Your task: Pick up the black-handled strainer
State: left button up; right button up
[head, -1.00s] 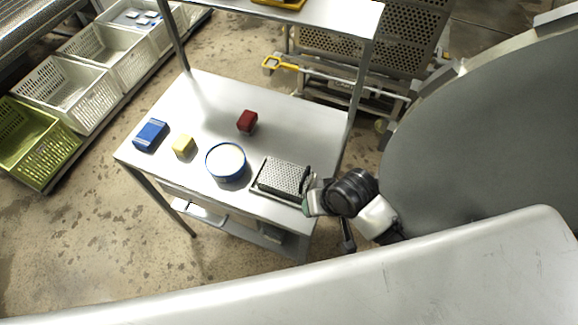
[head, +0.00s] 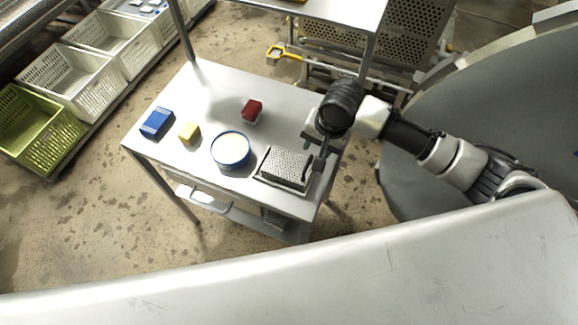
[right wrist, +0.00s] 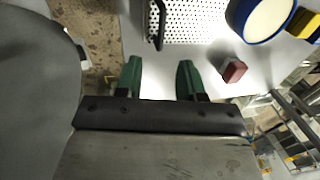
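The strainer (head: 285,168) is a perforated metal tray lying on the table's front right part. Its black handle (right wrist: 157,25) stands at its right end in the head view. My right gripper (head: 309,142) is above the table's right side, just behind the strainer's handle end. In the right wrist view the gripper (right wrist: 159,68) shows two green fingers apart with nothing between them. The strainer's holes (right wrist: 195,22) and handle lie ahead of the fingertips, not touched. My left gripper is not in view.
The metal table (head: 205,98) also holds a blue-rimmed round container (head: 231,150), a dark red block (head: 252,107), a yellow block (head: 189,132) and a blue box (head: 156,122). A shelf (head: 330,12) on posts overhangs the back. A large grey round body stands right.

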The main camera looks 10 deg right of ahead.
aim_at(309, 161)
jog(key=f, duration=0.3)
jog(key=shift+w+a+f, duration=0.2)
jog(key=shift+a+f, duration=0.05)
jog(key=shift+a, duration=0.05)
jog(key=shift+a+f+p, duration=0.15)
jog(key=shift+f+p, duration=0.35)
jog(key=shift+f, duration=0.1)
jog(key=f, duration=0.4)
jog(key=shift+w+a+f+p, duration=0.1)
jog(key=shift+w+a+p, duration=0.2)
jog(key=shift+a+p, duration=0.1)
jog(key=shift+c, duration=0.4)
grip_shut()
